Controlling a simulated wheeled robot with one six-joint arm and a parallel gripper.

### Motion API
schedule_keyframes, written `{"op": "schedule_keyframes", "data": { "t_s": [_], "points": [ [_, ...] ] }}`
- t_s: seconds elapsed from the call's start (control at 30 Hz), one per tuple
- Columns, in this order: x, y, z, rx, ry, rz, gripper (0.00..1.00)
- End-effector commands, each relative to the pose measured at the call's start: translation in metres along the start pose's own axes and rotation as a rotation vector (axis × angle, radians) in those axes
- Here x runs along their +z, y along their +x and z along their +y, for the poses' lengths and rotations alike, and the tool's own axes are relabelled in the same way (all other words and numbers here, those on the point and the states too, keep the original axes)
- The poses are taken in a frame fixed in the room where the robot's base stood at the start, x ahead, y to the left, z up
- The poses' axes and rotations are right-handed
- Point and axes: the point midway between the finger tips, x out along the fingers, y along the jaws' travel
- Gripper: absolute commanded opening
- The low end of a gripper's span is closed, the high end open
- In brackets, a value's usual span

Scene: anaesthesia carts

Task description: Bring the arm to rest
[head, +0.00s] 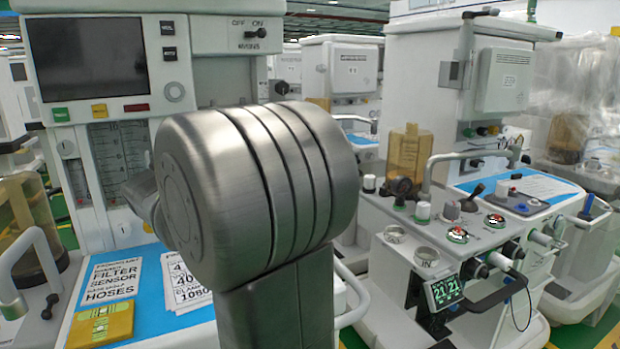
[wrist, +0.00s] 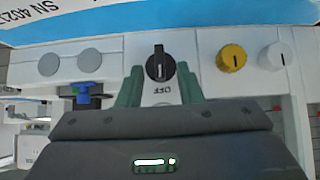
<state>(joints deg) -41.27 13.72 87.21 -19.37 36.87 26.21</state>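In the wrist view my gripper (wrist: 160,82) shows two green-grey fingers set apart, with no object touching them. A black rotary knob (wrist: 160,66) on a white panel (wrist: 215,93) appears between the fingertips, with clear gaps on both sides. The knob's white mark points to the top of the picture, and an OFF label sits just below it. In the head view a large grey joint of my own arm fills the middle and hides what is behind it. My gripper does not show there.
A yellow knob (wrist: 231,58), a white knob (wrist: 273,56) and a blue fitting (wrist: 80,90) sit near the black knob. In the head view, an anaesthesia cart (head: 220,75) stands left, with printed sheets (head: 112,279) and a yellow pad (head: 100,324). Another cart (head: 470,250) stands right.

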Motion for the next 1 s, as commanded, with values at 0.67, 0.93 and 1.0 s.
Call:
{"op": "schedule_keyframes", "data": {
  "t_s": [0.67,0.93,1.0],
  "points": [
    [-0.004,0.017,0.004,-0.130,0.133,-0.001,0.33],
    [-0.001,0.019,0.005,-0.189,0.190,0.000,0.33],
    [-0.001,0.019,0.006,-0.203,0.205,0.001,0.33]
  ]
}}
